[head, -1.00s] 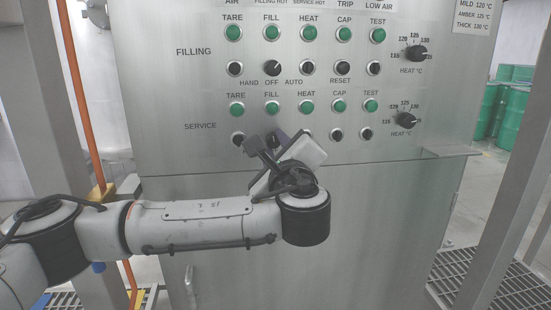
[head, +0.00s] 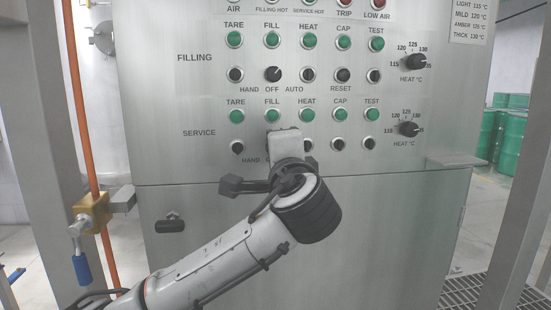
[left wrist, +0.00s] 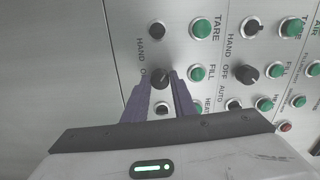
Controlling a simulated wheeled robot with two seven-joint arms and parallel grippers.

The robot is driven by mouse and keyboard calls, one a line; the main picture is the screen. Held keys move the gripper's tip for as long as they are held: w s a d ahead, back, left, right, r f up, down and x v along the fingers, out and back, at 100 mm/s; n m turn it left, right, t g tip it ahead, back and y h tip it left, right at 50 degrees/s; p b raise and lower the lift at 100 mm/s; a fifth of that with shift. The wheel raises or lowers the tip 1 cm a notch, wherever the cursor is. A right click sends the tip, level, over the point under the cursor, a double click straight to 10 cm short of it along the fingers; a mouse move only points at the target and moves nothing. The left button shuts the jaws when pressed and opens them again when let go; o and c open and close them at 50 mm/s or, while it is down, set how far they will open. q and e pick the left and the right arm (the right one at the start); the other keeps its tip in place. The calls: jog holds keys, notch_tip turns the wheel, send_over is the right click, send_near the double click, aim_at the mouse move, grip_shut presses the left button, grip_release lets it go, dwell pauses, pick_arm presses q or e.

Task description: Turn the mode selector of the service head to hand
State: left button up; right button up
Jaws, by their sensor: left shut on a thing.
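The service mode selector is a dark knob (left wrist: 159,77) under the service FILL button. In the left wrist view it sits between the purple fingertips of my left gripper (left wrist: 162,80), which is shut on it. HAND shows beside it, and the OFF label is partly covered by a finger. I cannot tell which way its pointer faces. In the head view my left gripper (head: 284,150) covers the selector and part of the labels below it. My right gripper is in neither view.
The filling row above has its own selector (head: 273,74). Green buttons, such as service HEAT (head: 307,115), and a heat dial (head: 409,129) are on the same steel panel. A small ledge (head: 454,161) juts out at right. A yellow valve (head: 92,213) is on the orange pipe at left.

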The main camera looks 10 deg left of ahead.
pick_arm(q)
jog(key=shift+f+n, duration=0.1)
jog(key=shift+n, duration=0.4)
jog(key=o, duration=1)
jog(key=shift+o, duration=0.2)
jog(key=v, duration=1)
jog(key=shift+b, duration=0.4)
jog(key=shift+s, duration=0.15)
